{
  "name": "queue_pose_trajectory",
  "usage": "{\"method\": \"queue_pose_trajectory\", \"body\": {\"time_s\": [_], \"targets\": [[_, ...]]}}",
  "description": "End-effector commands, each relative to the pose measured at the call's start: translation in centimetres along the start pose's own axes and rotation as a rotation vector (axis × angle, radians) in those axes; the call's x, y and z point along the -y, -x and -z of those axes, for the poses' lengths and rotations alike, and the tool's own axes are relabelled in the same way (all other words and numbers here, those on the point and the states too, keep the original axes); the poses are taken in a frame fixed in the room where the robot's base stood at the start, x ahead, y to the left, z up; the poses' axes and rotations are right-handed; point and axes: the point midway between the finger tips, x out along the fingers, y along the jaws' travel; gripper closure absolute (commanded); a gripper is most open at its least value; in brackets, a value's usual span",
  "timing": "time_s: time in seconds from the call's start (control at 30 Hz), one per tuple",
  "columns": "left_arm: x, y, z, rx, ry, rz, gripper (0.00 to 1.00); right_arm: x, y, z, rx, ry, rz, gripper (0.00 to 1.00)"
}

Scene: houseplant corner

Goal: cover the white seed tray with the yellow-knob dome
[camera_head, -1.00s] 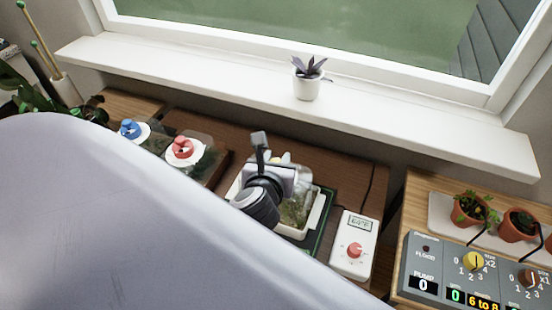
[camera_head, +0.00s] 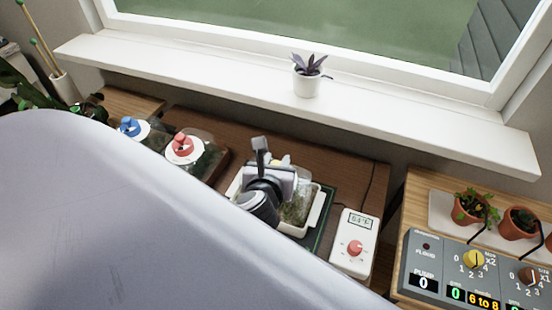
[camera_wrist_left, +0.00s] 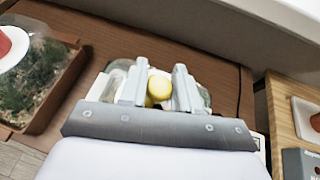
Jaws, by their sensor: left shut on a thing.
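The white seed tray (camera_head: 317,212) sits on the dark green mat on the brown table, partly hidden behind my left gripper. The clear dome (camera_head: 298,206) is at the tray, under the gripper; whether its rim is seated all round cannot be seen. My left gripper (camera_head: 273,165) is shut on its yellow knob, which shows between the fingers in the left wrist view (camera_wrist_left: 158,88). The dome's clear sides show on both sides of the fingers there. My right gripper is not in view.
Two other domed trays, with a red knob (camera_head: 182,145) and a blue knob (camera_head: 130,127), stand to the left. A white control box (camera_head: 353,243) with a red dial is close on the right. My own pale arm hides the lower left.

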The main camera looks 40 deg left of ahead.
Motion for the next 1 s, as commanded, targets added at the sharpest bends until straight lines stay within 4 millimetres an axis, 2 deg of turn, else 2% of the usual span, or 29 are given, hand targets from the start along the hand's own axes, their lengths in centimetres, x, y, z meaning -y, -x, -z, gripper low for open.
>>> {"method": "queue_pose_trajectory", "body": {"time_s": [0.4, 0.43, 0.5, 0.53, 0.83, 1.0], "targets": [[0.0, -0.1, 0.1, 0.002, 0.001, 0.000, 1.00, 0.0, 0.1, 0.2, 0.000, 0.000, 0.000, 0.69], [0.0, -0.1, 0.1, 0.002, 0.001, 0.000, 0.65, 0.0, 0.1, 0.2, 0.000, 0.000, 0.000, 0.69], [0.0, -0.1, 0.1, 0.002, 0.001, 0.000, 0.42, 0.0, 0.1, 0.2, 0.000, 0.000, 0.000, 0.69], [0.0, -0.1, 0.1, 0.002, 0.001, 0.000, 0.39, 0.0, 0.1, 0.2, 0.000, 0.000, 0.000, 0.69], [0.0, 0.0, 0.2, 0.000, 0.000, 0.000, 0.39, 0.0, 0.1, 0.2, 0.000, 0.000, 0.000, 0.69], [0.1, 1.6, 0.2, -0.001, 0.000, 0.003, 0.39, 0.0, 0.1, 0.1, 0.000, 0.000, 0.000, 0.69]]}}
